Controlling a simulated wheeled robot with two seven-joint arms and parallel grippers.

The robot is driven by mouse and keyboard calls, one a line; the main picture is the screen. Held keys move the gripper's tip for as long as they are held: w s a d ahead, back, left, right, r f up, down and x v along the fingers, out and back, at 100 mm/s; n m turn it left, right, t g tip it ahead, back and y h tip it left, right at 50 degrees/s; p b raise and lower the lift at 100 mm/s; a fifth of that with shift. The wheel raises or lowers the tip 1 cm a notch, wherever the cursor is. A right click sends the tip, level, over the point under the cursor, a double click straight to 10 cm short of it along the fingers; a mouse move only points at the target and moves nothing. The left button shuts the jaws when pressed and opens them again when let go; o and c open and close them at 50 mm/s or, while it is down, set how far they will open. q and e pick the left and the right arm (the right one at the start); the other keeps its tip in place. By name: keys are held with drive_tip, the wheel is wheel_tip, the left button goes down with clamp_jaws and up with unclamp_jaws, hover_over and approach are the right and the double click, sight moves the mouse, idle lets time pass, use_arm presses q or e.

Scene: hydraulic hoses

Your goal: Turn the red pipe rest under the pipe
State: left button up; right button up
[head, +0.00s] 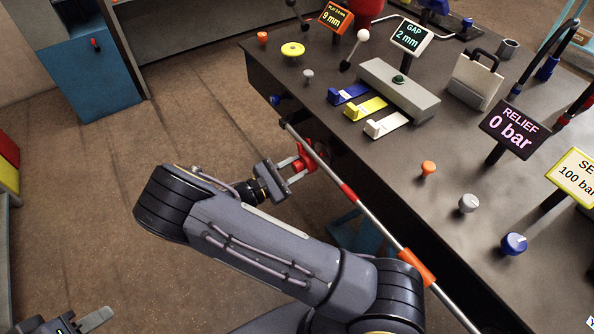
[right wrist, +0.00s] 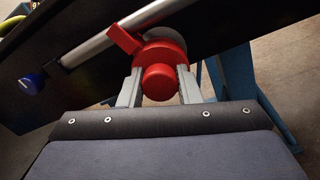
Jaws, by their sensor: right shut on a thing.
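The red pipe rest (right wrist: 158,78) is a round red part with a flat tab on its upper left, in the right wrist view. In the head view the red rest (head: 305,160) sits at the bench's front side. The silver pipe (head: 372,217) runs along the bench front; part of it shows in the right wrist view (right wrist: 125,28), beside the tab. My right gripper (head: 296,168) is shut on the red rest, one finger on each side of it. My left gripper (head: 90,324) shows only partly at the bottom left, away from the bench; its jaws are cut off.
The pipe carries a red band (head: 348,192) and an orange sleeve (head: 416,266). The dark bench (head: 440,135) holds knobs, coloured levers and display signs. A blue knob (right wrist: 32,83) is on the bench front. A blue cabinet (head: 90,75) stands at the back left; floor between is clear.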

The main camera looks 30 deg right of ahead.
drive_tip(key=m+b, duration=0.2)
drive_tip(key=m, duration=0.2)
drive_tip(key=shift+m+g, duration=0.4)
drive_tip(key=shift+r, duration=0.1)
drive_tip(key=o, duration=1)
drive_tip(key=shift+c, duration=0.2)
drive_tip(key=shift+a, duration=0.3)
drive_tip(key=a, duration=0.7)
drive_tip(key=shift+s+f, duration=0.2)
drive_tip(key=shift+s, duration=0.1)
